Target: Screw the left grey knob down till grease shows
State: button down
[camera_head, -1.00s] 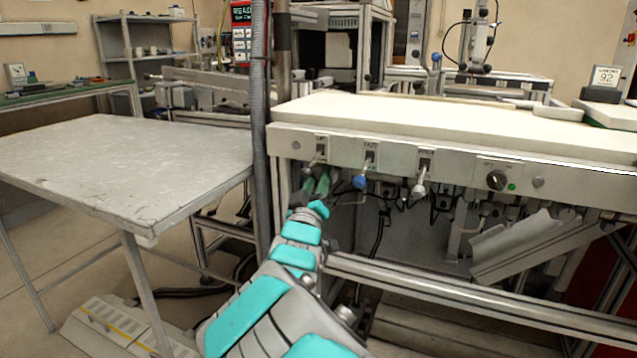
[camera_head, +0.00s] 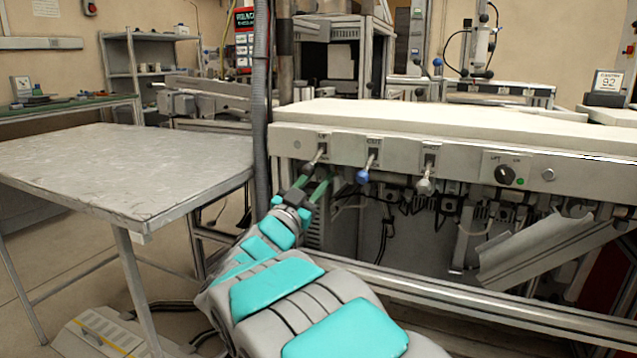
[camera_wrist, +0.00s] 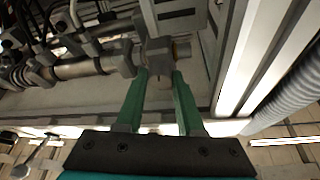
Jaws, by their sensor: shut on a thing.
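The left grey knob (camera_head: 308,168) is at the lower end of the leftmost lever on the front panel of the white-topped machine. My gripper (camera_head: 310,184) reaches up to it from below, with its green fingers either side of it. In the wrist view the fingertips (camera_wrist: 161,74) are shut on a grey part (camera_wrist: 157,57), which I take to be this knob. The fingers partly cover it, and its thread is hidden. I cannot make out any grease.
A blue knob (camera_head: 362,176) and another grey knob (camera_head: 424,186) hang to the right on the same panel. A black dial (camera_head: 505,175) is further right. A grey vertical hose (camera_head: 261,130) stands close on the left, beside a bare table (camera_head: 110,165).

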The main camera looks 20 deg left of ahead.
jog(key=shift+m+h, duration=0.4)
jog(key=shift+m, duration=0.3)
jog(key=c, duration=0.5)
grip_release()
jog(key=shift+v, duration=3.95)
jog(key=shift+a+r, duration=0.1)
jog(key=shift+r, duration=0.05)
